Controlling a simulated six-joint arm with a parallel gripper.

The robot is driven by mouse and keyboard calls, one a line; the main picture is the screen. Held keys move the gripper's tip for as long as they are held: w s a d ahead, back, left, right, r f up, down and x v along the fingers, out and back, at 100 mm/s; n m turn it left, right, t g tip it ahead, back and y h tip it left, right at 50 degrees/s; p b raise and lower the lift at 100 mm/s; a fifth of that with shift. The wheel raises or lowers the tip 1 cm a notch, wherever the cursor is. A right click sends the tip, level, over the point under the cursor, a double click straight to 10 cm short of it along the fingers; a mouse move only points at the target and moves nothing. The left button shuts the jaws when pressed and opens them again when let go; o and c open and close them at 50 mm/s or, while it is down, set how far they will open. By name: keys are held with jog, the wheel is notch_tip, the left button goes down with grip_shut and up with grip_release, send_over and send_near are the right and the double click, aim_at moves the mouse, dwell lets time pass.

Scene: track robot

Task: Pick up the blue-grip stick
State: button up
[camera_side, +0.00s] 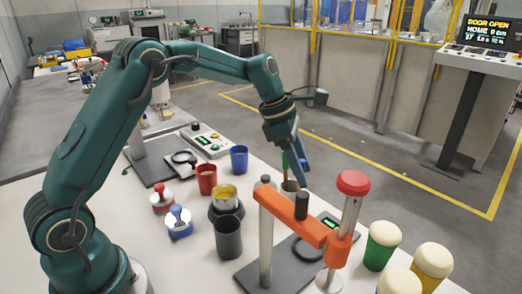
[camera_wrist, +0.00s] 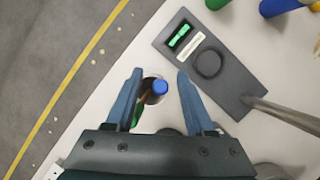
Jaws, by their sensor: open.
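The blue-grip stick (camera_wrist: 159,87) shows its round blue end in the wrist view, rising from a small cup (camera_side: 290,186). My gripper (camera_wrist: 157,74) is open, with one blue finger on each side of the blue end. I see no contact between the fingers and the grip. A green-grip stick (camera_wrist: 137,115) leans in the same cup, close to the left finger, with a brown shaft beside the blue end. In the side view my gripper (camera_side: 296,160) points down over the cup and partly hides the sticks.
An orange arm (camera_side: 290,218) on metal posts with a red knob (camera_side: 353,183) stands close in front of the cup. Its dark base (camera_wrist: 225,85) lies right of my fingers. Red (camera_side: 207,179) and blue cups (camera_side: 239,159) stand to the left, green and yellow ones at right.

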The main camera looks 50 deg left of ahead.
jog(key=shift+x, duration=1.4)
grip_shut()
jog(key=shift+r, duration=0.2)
notch_tip(320, 180, up, 10)
jog(key=shift+f, duration=0.15)
jog(key=shift+s+f+m+g, duration=0.2)
jog(key=shift+s+m+g, duration=0.1)
jog(key=shift+s, duration=0.1)
jog(key=s+a+r+n+g, duration=0.1)
jog(key=s+a+r, duration=0.1)
jog(key=s+a, duration=0.7)
jog(key=shift+s+a, duration=0.4)
jog(key=shift+a, duration=0.2)
